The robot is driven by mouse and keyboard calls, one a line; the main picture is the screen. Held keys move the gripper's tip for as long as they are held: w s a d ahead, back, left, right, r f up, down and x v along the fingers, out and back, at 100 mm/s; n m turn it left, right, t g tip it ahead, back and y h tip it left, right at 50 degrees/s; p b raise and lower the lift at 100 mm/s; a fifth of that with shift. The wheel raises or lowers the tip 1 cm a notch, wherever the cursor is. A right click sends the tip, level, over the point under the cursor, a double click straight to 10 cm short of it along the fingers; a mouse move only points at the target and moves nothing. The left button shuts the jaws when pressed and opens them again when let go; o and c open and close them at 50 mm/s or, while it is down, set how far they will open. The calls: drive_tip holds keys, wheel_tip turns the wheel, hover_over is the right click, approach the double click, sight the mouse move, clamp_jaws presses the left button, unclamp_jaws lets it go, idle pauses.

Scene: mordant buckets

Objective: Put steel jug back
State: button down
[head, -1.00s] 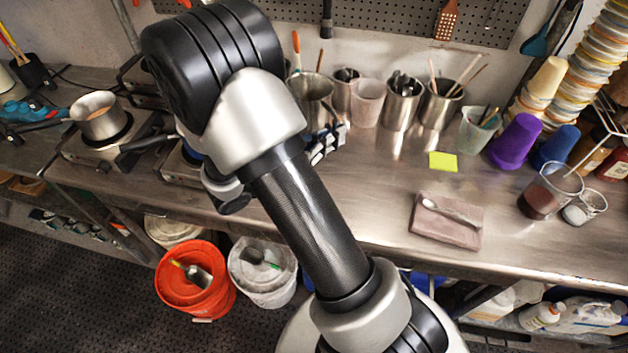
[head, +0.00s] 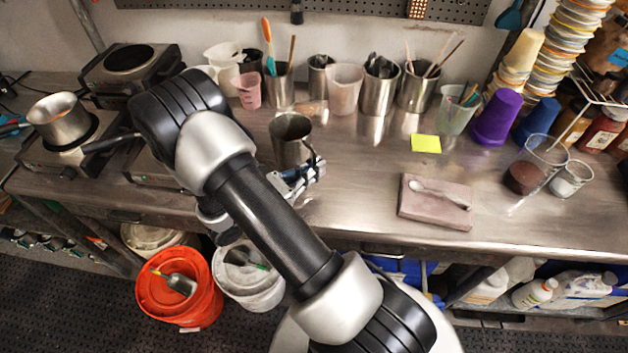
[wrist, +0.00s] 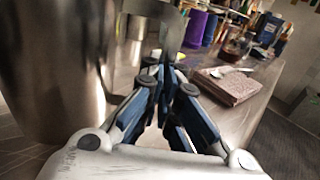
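The steel jug (head: 291,140) is upright over the counter's front half, left of the middle in the head view. My gripper (head: 303,180) is at its near right side, with the fingers closed around the jug's handle (head: 314,156). In the wrist view the jug (wrist: 55,65) fills the left side, and the fingers (wrist: 163,85) meet at the lower end of the handle (wrist: 168,38). Whether the jug's base touches the counter is hard to tell. The jug looks empty inside, as far as its open top shows.
Utensil cups (head: 380,88) line the back, with a pink measuring cup (head: 248,92) to their left. A pot (head: 60,118) sits on a burner at left. A yellow note (head: 426,143) and folded cloth (head: 420,212) with spoon lie right. Counter between jug and cloth is clear.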

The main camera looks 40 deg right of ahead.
drive_tip(key=shift+f+b, duration=0.55)
drive_tip(key=shift+f, duration=1.3)
drive_tip(key=shift+f, duration=0.1)
drive_tip(key=shift+f, duration=0.15)
drive_tip(key=c, duration=1.8)
unclamp_jaws()
